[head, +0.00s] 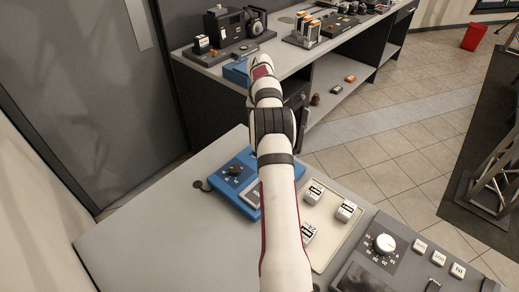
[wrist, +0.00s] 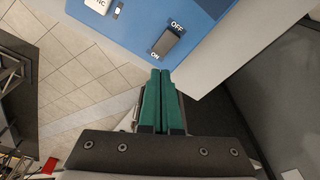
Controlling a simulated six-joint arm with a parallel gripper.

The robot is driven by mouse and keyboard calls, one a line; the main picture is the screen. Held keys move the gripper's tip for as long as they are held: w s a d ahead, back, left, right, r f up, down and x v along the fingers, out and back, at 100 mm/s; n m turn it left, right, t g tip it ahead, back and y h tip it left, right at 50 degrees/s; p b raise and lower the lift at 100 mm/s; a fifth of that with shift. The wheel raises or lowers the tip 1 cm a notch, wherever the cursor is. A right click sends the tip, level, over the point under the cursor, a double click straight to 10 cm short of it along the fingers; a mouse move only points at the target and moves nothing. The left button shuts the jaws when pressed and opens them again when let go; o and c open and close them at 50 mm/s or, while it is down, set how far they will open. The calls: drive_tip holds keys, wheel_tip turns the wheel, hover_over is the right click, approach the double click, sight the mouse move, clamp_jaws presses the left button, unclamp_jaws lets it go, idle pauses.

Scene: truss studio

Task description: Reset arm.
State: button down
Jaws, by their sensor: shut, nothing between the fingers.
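My arm reaches from the bottom of the head view up over the grey table. The gripper itself is hidden behind the arm there. In the wrist view my gripper (wrist: 162,76) shows two green fingers pressed together, with nothing between them. Beyond the fingertips is a blue box (wrist: 210,8) with a dark rocker switch (wrist: 167,41) marked OFF and ON. The fingertips appear close to the ON side, but I cannot tell whether they touch.
The grey table (head: 135,225) holds a blue control box (head: 228,180), a pale tray (head: 345,240) with several white blocks, and a dial panel (head: 383,244). A back bench (head: 280,60) carries equipment. The tiled floor (head: 400,125) at right is open.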

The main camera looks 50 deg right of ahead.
drive_tip(key=shift+r, duration=0.3)
drive_tip(key=w+a+r+n+y, duration=0.1)
drive_tip(key=a+r, duration=0.4)
drive_tip(key=a, duration=0.2)
drive_tip(key=a+r+n, duration=0.1)
drive_tip(key=a+r, duration=0.3)
drive_tip(key=a, duration=0.3)
drive_tip(key=s+a+r+n+y, duration=0.1)
drive_tip(key=s+a+r, duration=0.2)
drive_tip(key=a, duration=0.5)
drive_tip(key=s+a+r+n, duration=0.1)
drive_tip(key=s+a+r, duration=0.15)
drive_tip(key=a, duration=0.45)
drive_tip(key=s+a+f+n, duration=0.1)
drive_tip(key=s+a+f, duration=0.1)
drive_tip(key=s+a, duration=0.6)
drive_tip(key=s+a+f+n+g+y, duration=0.1)
drive_tip(key=s+a, duration=0.7)
drive_tip(key=s, duration=0.8)
drive_tip(key=shift+a+f, duration=0.25)
drive_tip(key=shift+f, duration=0.35)
